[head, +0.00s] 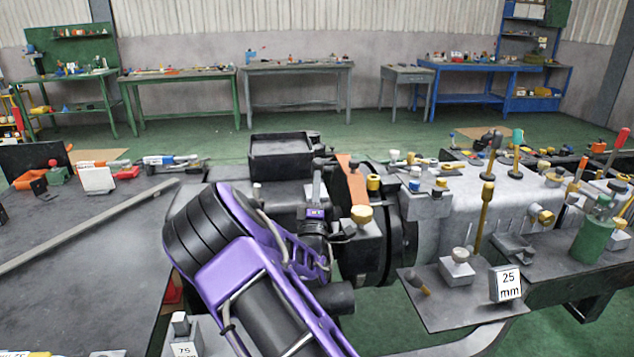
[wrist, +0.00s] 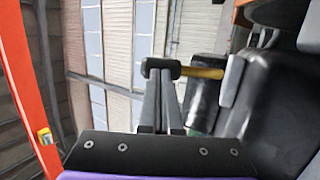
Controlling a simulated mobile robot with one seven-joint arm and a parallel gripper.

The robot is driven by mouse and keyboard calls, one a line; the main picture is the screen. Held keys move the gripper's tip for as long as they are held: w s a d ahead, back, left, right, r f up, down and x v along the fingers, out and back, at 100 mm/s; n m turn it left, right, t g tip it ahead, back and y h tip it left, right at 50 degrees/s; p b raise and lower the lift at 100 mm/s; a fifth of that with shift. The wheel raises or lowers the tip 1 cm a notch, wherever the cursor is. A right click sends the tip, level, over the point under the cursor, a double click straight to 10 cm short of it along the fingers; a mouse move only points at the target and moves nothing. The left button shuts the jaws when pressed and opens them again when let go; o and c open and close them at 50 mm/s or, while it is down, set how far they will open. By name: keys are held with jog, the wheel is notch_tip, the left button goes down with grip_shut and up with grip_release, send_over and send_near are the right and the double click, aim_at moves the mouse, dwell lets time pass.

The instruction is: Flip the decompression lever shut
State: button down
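My gripper (wrist: 160,82) points away from the wrist, its two grey fingers close together with only a thin gap. It also shows in the head view (head: 317,178), upright in front of the machine. A short bar with a dark rounded end (wrist: 160,67) and a yellow shank (wrist: 202,73) lies across the fingertips in the wrist view; it looks like the decompression lever. The fingertips are at or very near its dark end. Nothing is visible between the fingers. I cannot tell whether they touch the bar. In the head view my wrist and arm hide part of this area.
The grey machine body (head: 470,203) extends right, with several upright levers. A 25 mm block (head: 506,284) sits on a front plate.

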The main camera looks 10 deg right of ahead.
aim_at(315, 162)
jog(key=r+p, duration=0.1)
jog(key=w+r+g+p, duration=0.1)
jog(key=p, duration=0.1)
jog(key=r+g+p, duration=0.1)
jog(key=shift+w+n+y+p, duration=0.3)
jog(key=shift+w+y+p, duration=0.05)
jog(key=shift+y, duration=0.05)
jog(key=shift+w+r+n+g+y+p, duration=0.4)
jog(key=shift+w+g+p, duration=0.3)
jog(key=shift+g+p, duration=0.4)
jog(key=shift+w+r+g, duration=0.15)
jog(key=shift+w+g, duration=0.15)
jog(key=shift+g, duration=0.1)
jog(key=shift+w+p, duration=0.55)
jog(key=shift+w, duration=0.15)
jog(key=shift+w+r+g, duration=0.2)
jog(key=shift+w+g, duration=0.4)
jog(key=shift+g, duration=0.1)
jog(key=shift+w+r, duration=0.1)
jog(key=shift+w, duration=0.55)
jog(key=shift+r, duration=0.2)
